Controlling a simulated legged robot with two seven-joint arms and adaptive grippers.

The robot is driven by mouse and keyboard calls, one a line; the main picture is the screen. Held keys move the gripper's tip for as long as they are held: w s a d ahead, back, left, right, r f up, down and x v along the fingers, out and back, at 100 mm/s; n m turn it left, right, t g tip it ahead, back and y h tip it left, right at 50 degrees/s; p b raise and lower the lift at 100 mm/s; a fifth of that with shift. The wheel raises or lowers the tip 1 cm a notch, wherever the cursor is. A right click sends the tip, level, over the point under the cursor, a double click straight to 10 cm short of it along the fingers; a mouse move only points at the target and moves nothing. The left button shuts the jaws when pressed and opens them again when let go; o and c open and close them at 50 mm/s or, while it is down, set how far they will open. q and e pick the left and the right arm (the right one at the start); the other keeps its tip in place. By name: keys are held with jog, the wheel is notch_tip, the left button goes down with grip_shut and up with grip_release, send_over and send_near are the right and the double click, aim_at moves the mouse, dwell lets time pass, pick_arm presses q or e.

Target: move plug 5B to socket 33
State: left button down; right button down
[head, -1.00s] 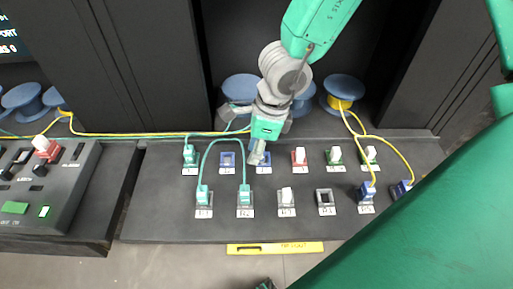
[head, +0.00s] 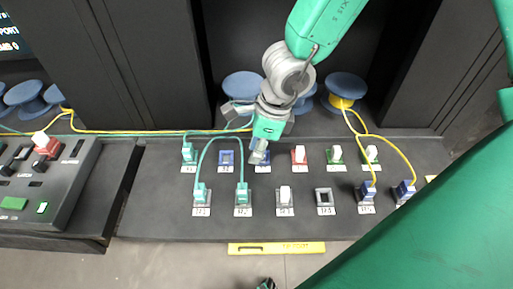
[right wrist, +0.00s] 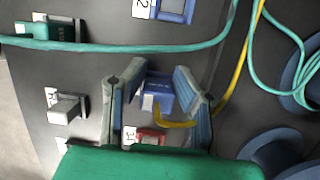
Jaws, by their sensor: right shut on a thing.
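My right gripper (head: 259,156) reaches down from the top of the head view to the third socket of the back row. It is shut on a blue plug with a yellow cable; the plug (right wrist: 158,93) shows between the fingers (right wrist: 150,98) in the right wrist view. The plug sits at or just over a blue-framed socket (head: 263,160), mostly hidden by the gripper; I cannot tell whether it is fully seated. No plug label is readable. An empty blue socket (head: 227,160) is just left of it. My left gripper is not clearly in view.
Teal-cabled plugs (head: 201,192) stand on the left of the board (head: 150,220). Red (head: 299,155) and green (head: 334,155) sockets hold white plugs on the right. Two blue plugs (head: 367,192) with yellow cables stand front right. Blue spools (head: 345,88) stand behind.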

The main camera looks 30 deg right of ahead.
jog(key=shift+s+f, duration=0.15)
jog(key=shift+f, duration=0.4)
jog(key=shift+s, duration=0.1)
jog(key=shift+f+b, duration=0.1)
jog(key=shift+b, duration=0.2)
jog(key=shift+s, duration=0.1)
jog(key=c, duration=1.2)
grip_release()
jog(key=shift+w+a+f, duration=0.1)
jog(key=shift+w+a, duration=0.1)
jog(key=shift+w, duration=0.1)
jog(key=shift+r, duration=0.2)
jog(key=shift+d, duration=0.15)
